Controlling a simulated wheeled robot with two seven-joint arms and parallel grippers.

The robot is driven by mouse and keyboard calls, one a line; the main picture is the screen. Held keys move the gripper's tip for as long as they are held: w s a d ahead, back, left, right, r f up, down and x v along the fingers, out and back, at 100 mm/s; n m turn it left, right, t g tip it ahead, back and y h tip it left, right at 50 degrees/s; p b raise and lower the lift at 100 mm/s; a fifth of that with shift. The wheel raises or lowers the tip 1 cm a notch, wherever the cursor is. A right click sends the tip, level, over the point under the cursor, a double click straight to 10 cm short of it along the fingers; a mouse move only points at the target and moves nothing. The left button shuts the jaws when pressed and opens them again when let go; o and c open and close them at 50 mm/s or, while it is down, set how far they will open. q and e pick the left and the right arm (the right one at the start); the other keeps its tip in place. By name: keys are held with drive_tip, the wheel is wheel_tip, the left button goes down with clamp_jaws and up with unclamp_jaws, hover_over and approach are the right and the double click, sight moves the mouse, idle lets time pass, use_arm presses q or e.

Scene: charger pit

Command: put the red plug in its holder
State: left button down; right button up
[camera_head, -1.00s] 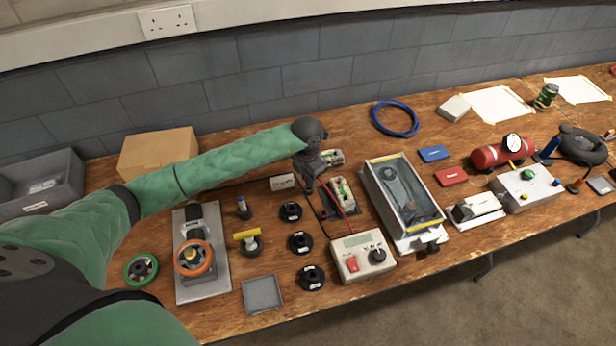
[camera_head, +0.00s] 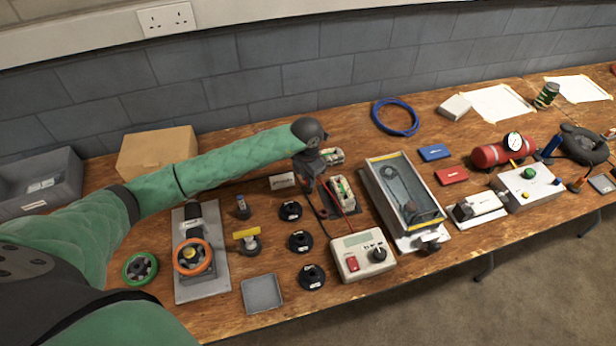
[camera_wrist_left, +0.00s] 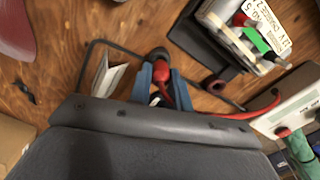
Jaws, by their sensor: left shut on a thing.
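My left gripper (camera_head: 307,186) is over the bench beside the terminal block on a black base (camera_head: 343,191). In the left wrist view its blue fingers (camera_wrist_left: 161,80) are shut on the red plug (camera_wrist_left: 162,72). The plug's lower end is at a dark round piece (camera_wrist_left: 157,54); I cannot tell whether it is inside it or above it. A small dark red ring (camera_wrist_left: 213,85) lies to the right, by the black base. I cannot tell for sure which piece is the holder. A red lead (camera_wrist_left: 240,115) curves right to the tester (camera_head: 362,257). My right gripper is not in view.
A glass-topped box (camera_head: 402,195) stands right of the terminal block. Several black round bases (camera_head: 301,242) stand in front, left of the tester. A small white label card (camera_head: 282,181) stands just left of the gripper. A cardboard box (camera_head: 157,152) is farther left.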

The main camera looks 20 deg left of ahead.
use_arm(q)
drive_tip(key=shift+f+b, duration=0.55)
drive_tip(key=shift+f, duration=0.25)
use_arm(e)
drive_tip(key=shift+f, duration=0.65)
use_arm(q)
drive_tip(key=c, duration=1.2)
unclamp_jaws()
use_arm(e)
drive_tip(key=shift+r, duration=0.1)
use_arm(q)
drive_tip(key=shift+r, duration=0.2)
wheel_tip(320, 180, up, 8)
drive_tip(key=b, duration=0.2)
drive_tip(key=shift+f+b, duration=0.25)
drive_tip(key=shift+b, duration=0.1)
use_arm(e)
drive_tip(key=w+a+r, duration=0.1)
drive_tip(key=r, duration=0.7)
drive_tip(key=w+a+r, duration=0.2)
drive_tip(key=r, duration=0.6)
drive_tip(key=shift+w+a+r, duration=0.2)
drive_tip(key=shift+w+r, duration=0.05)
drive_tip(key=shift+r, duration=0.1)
